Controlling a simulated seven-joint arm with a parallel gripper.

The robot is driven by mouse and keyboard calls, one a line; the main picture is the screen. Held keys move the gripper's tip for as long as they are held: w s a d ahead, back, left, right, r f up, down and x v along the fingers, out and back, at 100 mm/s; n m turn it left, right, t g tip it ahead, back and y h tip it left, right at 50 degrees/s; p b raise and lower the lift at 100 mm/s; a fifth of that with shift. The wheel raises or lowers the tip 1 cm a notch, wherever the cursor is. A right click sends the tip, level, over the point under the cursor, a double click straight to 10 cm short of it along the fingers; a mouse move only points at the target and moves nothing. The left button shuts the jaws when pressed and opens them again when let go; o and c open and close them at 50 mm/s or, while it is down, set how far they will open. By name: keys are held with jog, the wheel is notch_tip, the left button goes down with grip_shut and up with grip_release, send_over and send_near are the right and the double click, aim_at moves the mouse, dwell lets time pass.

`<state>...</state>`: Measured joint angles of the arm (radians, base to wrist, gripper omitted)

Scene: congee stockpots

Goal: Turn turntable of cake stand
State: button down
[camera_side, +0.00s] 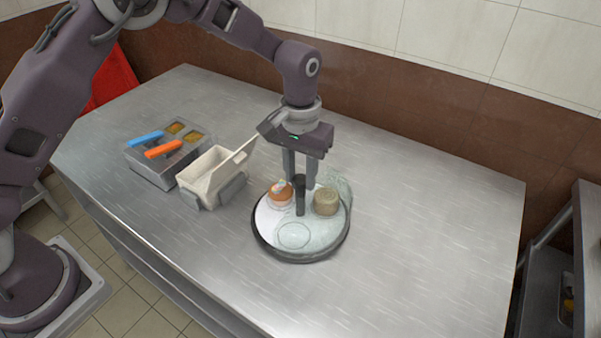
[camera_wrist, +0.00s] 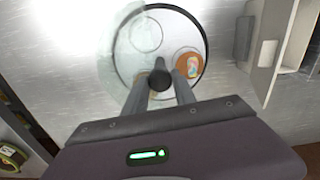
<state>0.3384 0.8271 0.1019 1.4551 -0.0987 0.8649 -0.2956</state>
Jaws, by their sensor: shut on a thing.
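The cake stand's round turntable (camera_side: 265,236) is pale on top with a dark rim. It lies on the steel table and also shows in the wrist view (camera_wrist: 185,30). A dark upright post (camera_side: 300,205) rises from its middle; it shows end-on in the wrist view (camera_wrist: 159,79). My gripper (camera_side: 300,181) points down with its two fingers shut on the post. An orange-brown cake (camera_side: 280,195) sits left of the post, and a beige-green cake (camera_side: 327,204) sits right of it. A clear glass cover (camera_side: 342,185) stands at the turntable's back right.
An open cream box (camera_side: 207,178) stands left of the turntable. Behind it is a metal tray (camera_side: 150,172) with blue and orange handled items. The table's right side (camera_side: 440,220) is clear. A brown tiled wall runs along the back.

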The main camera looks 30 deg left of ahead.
jog(key=shift+n, duration=5.1)
jog(key=shift+r+n, duration=0.1)
jog(key=shift+n, duration=4.8)
jog(key=c, duration=1)
grip_release()
